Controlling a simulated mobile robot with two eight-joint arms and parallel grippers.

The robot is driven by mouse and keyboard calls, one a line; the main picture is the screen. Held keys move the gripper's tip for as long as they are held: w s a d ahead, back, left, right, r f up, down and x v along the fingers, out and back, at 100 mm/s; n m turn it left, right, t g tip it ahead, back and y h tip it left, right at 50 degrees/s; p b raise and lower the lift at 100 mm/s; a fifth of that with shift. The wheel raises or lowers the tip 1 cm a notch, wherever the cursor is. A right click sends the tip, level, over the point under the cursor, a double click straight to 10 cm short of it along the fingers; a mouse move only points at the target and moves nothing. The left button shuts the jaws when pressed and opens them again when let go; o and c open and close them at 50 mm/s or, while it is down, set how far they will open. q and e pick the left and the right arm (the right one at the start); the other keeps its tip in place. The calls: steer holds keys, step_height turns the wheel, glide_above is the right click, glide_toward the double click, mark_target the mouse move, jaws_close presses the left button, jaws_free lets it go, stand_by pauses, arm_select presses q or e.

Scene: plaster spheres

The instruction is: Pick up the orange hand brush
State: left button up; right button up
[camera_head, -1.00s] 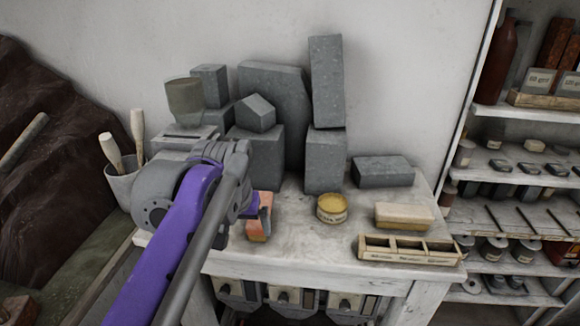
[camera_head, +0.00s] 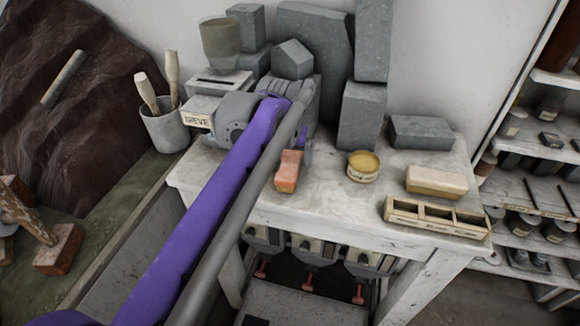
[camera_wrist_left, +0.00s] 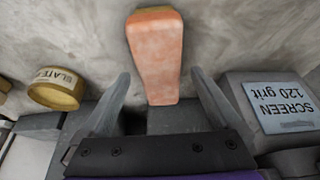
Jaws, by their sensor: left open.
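The orange hand brush (camera_head: 288,172) lies on the white worktable (camera_head: 330,205), near its front edge. In the left wrist view the brush (camera_wrist_left: 155,58) shows as a pinkish-orange block, its lower end between the fingertips and the rest beyond them. My left gripper (camera_head: 306,148) is just behind and right of the brush in the head view, partly hidden by my arm. In the left wrist view the left gripper (camera_wrist_left: 161,76) is open, with a finger on either side and a gap between each finger and the brush. My right gripper is not in view.
A round yellow-topped tin (camera_head: 363,166) stands right of the brush. Grey stone blocks (camera_head: 360,115) stand behind. A beige block (camera_head: 436,182) and a compartment tray (camera_head: 436,216) are at the right. A box marked SCREEN (camera_wrist_left: 280,105) is beside one finger.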

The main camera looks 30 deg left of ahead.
arm_select(q)
steer(key=shift+x, duration=0.75)
jaws_close()
